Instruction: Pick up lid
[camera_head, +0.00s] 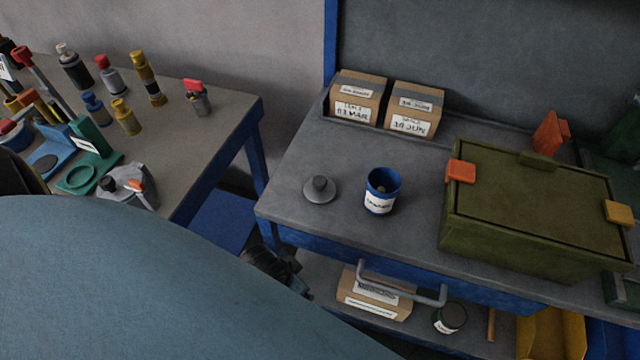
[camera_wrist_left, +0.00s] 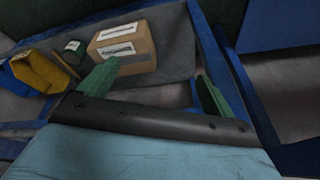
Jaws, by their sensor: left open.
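A round grey lid (camera_head: 319,190) with a dark knob lies on the grey workbench top (camera_head: 280,214), near its left front corner. A blue cup (camera_head: 382,180) with a white label stands upright just right of the lid, apart from it; its mouth is uncovered. My left gripper (camera_head: 280,266) shows partly in the head view, below the bench's front edge and left of the handle, mostly hidden by my blue arm. In the left wrist view its green fingers (camera_wrist_left: 157,84) are spread with nothing between them. The lid is not visible there. My right gripper is not in view.
A green crate (camera_head: 535,245) with orange and yellow clips stands right of the cup. Cardboard boxes (camera_head: 357,97) sit at the back. A grey handle (camera_head: 400,291) juts from the bench front. A lower shelf holds a carton (camera_wrist_left: 120,48). Another table (camera_head: 185,140) holds several bottles.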

